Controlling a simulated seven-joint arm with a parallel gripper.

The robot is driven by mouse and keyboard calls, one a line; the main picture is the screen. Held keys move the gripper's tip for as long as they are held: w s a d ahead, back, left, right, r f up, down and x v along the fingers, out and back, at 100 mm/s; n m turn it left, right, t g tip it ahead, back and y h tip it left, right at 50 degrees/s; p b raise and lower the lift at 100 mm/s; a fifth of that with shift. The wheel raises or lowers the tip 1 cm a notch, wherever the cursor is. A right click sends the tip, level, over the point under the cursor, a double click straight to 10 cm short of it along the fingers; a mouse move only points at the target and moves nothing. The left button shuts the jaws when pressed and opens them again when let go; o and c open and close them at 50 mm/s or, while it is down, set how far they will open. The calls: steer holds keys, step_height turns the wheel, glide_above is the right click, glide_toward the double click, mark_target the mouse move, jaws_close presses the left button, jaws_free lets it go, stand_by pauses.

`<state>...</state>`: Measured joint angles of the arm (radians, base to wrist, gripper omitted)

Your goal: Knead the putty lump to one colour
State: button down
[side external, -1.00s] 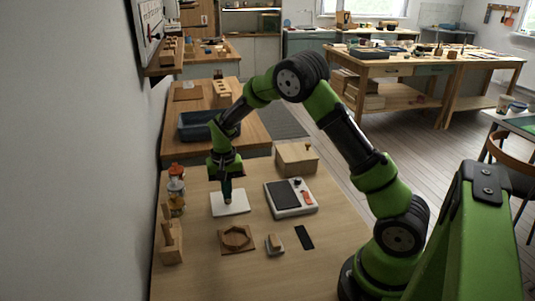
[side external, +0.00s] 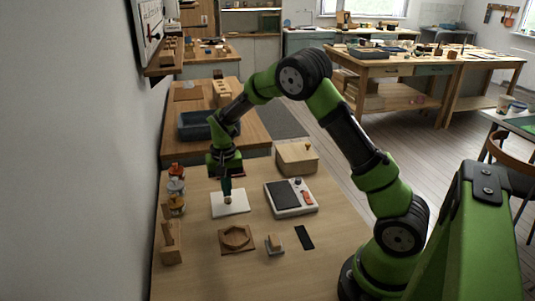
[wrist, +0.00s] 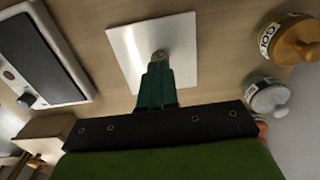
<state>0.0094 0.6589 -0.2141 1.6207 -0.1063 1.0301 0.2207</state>
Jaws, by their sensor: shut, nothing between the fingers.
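The putty lump (side external: 228,199) is a small tan-brown blob on the white square tile (side external: 240,209). In the wrist view the lump (wrist: 158,55) shows just past my fingertips, near the middle of the tile (wrist: 182,42); its colour mix is too small to tell. My gripper (side external: 227,188) points down above the tile, directly over the lump. Its dark green fingers (wrist: 156,75) are shut together with nothing between them. I cannot tell whether the fingertips touch the lump.
A scale (side external: 291,197) with a dark pad is right of the tile, a wooden box (side external: 297,158) behind it. Labelled jars (side external: 176,187) line the left edge. A wooden hexagonal frame (side external: 236,238), a small block (side external: 274,243) and a black strip (side external: 304,237) lie in front.

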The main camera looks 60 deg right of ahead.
steer(key=shift+f, duration=0.1)
stand_by(0.3)
steer(key=shift+f, duration=0.5)
stand_by(0.7)
steer(key=shift+r, duration=0.65)
steer(key=shift+f, duration=0.25)
steer(key=shift+f, duration=0.35)
steer(key=shift+f, duration=0.15)
stand_by(0.4)
steer(key=shift+r, duration=0.75)
